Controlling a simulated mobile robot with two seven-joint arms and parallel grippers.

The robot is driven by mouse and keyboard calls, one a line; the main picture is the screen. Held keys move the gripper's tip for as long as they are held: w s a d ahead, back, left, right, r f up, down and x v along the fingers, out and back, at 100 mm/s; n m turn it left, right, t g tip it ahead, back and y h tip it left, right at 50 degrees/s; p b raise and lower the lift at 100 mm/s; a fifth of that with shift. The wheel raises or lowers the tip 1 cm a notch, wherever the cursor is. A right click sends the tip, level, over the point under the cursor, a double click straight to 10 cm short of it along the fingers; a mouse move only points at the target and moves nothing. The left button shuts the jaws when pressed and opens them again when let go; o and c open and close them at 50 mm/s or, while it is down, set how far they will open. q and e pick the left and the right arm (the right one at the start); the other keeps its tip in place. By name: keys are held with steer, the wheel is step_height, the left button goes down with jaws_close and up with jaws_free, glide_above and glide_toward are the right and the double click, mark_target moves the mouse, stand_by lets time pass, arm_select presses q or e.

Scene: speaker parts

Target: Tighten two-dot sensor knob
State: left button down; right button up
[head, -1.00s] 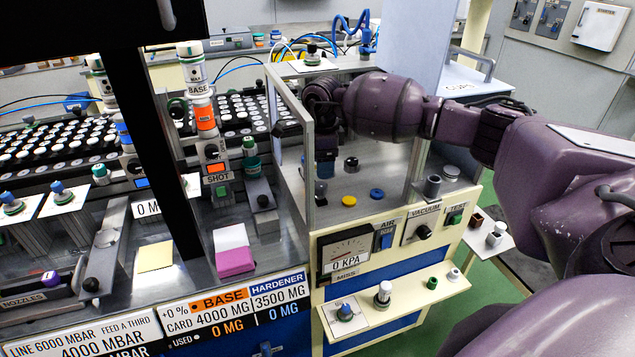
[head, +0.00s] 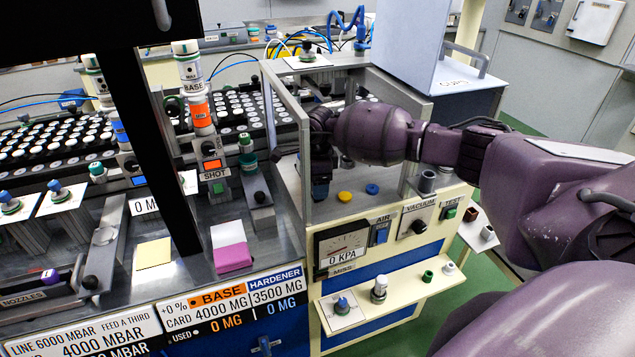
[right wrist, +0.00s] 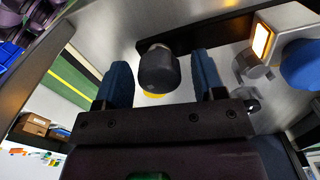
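My right gripper (head: 320,190) is down inside the framed test bay in the head view, its blue fingertips low over the metal floor. In the right wrist view the gripper (right wrist: 162,85) is open, with a dark rounded knob (right wrist: 158,72) between its blue fingers and visible gaps on both sides. I cannot see any dots on this knob, so I cannot tell whether it is the two-dot sensor knob. A yellow disc (head: 344,196) and a blue disc (head: 372,189) are on the bay floor. My left gripper is not in view.
The bay's metal frame posts (head: 306,160) stand close around my right arm. A pressure gauge (head: 341,247) on the front panel reads 0 KPA. A front shelf (head: 410,290) carries several small parts. In the right wrist view, a bracket with a glowing lamp (right wrist: 261,42) is at right.

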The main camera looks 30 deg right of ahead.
steer(key=c, duration=0.8)
steer(key=shift+m, duration=0.3)
steer(key=m, duration=0.3)
steer(key=shift+m, duration=0.4)
steer(key=m, duration=0.4)
steer(key=shift+a+m, duration=0.1)
steer(key=shift+m, duration=0.2)
steer(key=m, duration=0.5)
steer(key=shift+r, duration=0.1)
steer(key=shift+a+m+p, duration=0.1)
steer(key=shift+m+p, duration=0.4)
steer(key=shift+m, duration=1.8)
steer(key=shift+w, duration=0.1)
steer(key=shift+r, duration=0.1)
